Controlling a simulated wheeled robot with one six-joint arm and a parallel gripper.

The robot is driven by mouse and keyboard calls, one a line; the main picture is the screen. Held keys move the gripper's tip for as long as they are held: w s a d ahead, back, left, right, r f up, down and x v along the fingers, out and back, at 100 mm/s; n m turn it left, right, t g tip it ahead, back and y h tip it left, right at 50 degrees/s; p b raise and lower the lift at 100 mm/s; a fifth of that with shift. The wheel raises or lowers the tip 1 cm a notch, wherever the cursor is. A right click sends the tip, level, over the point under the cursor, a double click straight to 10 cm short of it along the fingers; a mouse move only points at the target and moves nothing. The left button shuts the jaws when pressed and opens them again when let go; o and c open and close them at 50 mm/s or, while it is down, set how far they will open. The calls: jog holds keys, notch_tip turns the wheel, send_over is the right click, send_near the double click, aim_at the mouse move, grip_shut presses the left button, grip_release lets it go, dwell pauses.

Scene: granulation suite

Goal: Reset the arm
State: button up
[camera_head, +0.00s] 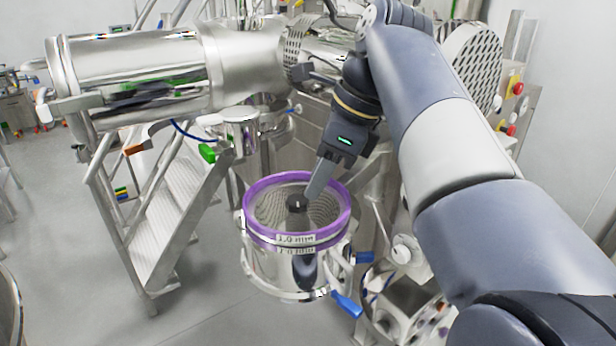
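My arm comes in from the right and bends down from the top centre. My gripper (311,190) points down and to the left, its fingertips at the inside of a purple ring (246,212). The fingers overlap in this view, so I cannot tell whether they are open or shut. A dark round knob (296,201) on a perforated screen (268,209) lies right by the fingertips. I cannot tell whether they touch it. The ring sits on a steel vessel (272,266) with a "1.0 mm" label.
A large steel cylinder machine (135,72) stands behind to the left, with steel steps (175,215) below it. Blue-handled clamps (347,304) stick out from the vessel. A panel with buttons (513,95) is at the right. Grey floor is open at the left.

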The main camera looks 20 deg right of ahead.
aim_at(290, 232)
jog(key=shift+f, duration=0.1)
jog(key=b+x, duration=0.1)
jog(key=x, duration=1)
jog(key=shift+s, duration=0.1)
jog(key=shift+r, duration=0.35)
